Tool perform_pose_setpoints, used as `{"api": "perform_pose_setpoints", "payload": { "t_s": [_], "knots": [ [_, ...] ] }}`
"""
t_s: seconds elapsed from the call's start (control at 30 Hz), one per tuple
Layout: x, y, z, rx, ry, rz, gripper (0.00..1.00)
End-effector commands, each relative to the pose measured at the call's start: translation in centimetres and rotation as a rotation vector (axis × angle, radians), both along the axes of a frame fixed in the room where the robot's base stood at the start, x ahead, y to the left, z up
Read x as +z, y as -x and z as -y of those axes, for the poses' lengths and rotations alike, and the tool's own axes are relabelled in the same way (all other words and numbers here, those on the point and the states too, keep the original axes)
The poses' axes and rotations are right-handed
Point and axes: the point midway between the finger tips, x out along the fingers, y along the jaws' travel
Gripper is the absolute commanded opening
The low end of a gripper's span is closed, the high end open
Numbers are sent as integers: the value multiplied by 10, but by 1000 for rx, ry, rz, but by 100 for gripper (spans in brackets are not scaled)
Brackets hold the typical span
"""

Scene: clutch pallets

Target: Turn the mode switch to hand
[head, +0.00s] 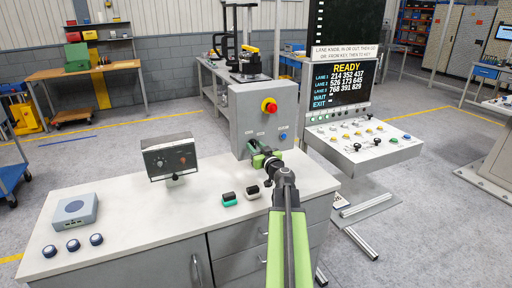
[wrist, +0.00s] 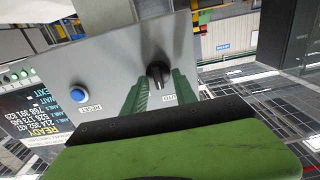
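The mode switch, a black rotary knob (wrist: 158,73), sits on the grey control box face in the wrist view, next to a label reading AUTO. A longer black part of the knob points toward that label. My gripper (wrist: 160,78) has its two green fingers apart, one on each side of the knob near the fingertips. I cannot tell whether they touch it. In the head view my gripper (head: 262,158) is at the lower left of the control box (head: 250,105) and hides the knob there.
The box also carries a blue RESET button (wrist: 78,94), and a red emergency button (head: 269,106) above. A screen reading READY (head: 345,82) and a sloped console (head: 365,140) stand to the right.

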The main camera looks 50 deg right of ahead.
Motion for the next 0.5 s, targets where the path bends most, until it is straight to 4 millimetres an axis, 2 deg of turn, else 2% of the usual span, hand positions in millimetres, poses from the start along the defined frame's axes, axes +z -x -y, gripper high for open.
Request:
{"api": "perform_pose_setpoints", "payload": {
  "t_s": [0.03, 0.3, 0.5],
  "knots": [
    [0, 1, 1, -1, 0, 0, 34],
    [0, 2, 3, -3, 0, 0, 0],
    [0, 2, 3, -4, 0, 0, 0]
  ]
}}
